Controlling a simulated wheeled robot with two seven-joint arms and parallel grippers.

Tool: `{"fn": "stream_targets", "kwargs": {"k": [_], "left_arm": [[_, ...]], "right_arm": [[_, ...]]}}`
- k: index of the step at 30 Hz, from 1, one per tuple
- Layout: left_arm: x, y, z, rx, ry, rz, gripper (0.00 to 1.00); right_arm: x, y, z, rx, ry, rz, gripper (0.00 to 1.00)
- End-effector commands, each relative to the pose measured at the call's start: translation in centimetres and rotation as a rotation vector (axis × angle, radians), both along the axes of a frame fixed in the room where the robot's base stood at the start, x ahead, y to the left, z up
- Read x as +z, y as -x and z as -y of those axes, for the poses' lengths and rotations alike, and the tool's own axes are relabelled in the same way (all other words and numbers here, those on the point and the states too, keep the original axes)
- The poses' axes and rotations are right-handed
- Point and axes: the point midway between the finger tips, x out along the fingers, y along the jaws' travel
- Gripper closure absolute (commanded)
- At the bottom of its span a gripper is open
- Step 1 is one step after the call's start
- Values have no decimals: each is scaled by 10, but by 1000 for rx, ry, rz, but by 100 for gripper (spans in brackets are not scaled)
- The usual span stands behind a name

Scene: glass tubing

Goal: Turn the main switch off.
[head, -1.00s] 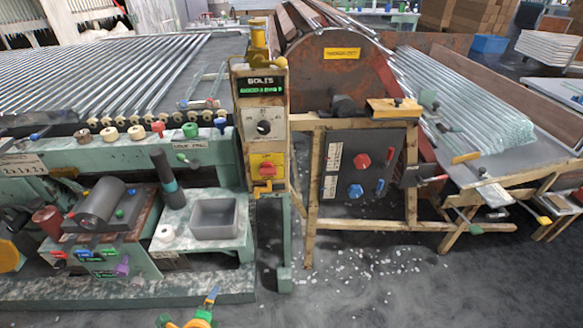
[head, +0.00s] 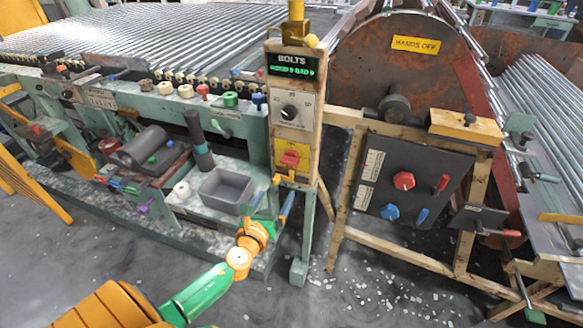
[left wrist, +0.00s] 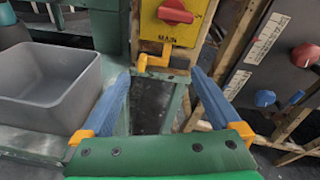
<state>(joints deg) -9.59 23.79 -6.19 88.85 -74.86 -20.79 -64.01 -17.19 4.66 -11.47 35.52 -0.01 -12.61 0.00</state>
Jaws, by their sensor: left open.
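The main switch is a red rotary knob (head: 290,158) on a yellow plate (head: 305,152) low on the wooden control post; its handle lies roughly sideways. A yellow bent hasp (left wrist: 152,62) sticks out just below the plate. My left gripper (head: 271,204) is open and empty, below and in front of the switch, apart from it. Its two blue fingers (left wrist: 162,92) point toward the post, below the knob.
A grey bin (head: 227,187) stands on the bench left of the post. Above the switch are a black dial (head: 289,111) and a green-lit BOLTS display (head: 293,66). To the right, a dark panel (head: 385,205) with red and blue knobs sits on a wooden frame.

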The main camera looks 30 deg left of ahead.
Motion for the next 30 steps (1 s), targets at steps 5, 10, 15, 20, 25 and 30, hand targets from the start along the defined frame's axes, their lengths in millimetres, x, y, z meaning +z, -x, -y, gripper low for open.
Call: {"fn": "stream_targets", "kwargs": {"k": [5, 10, 15, 20, 25, 30], "left_arm": [[45, -13, 4, -50, -244, 88, 3], [54, -36, 0, -55, -288, 103, 3], [52, -67, -8, -55, -284, 101, 3], [52, -81, -11, -56, -282, 100, 3], [53, -83, -11, -57, -282, 99, 3], [53, -83, -11, -57, -281, 98, 24]], "right_arm": [[-7, 0, 0, 0, 0, 0, 50], [-9, 0, 0, 0, -1, 0, 50], [-16, 0, -1, -1, -1, 0, 50], [-19, 0, -1, -1, -2, 0, 50], [-19, 0, -2, -1, -2, 1, 50], [-19, 0, -1, -1, -2, 1, 50]]}}
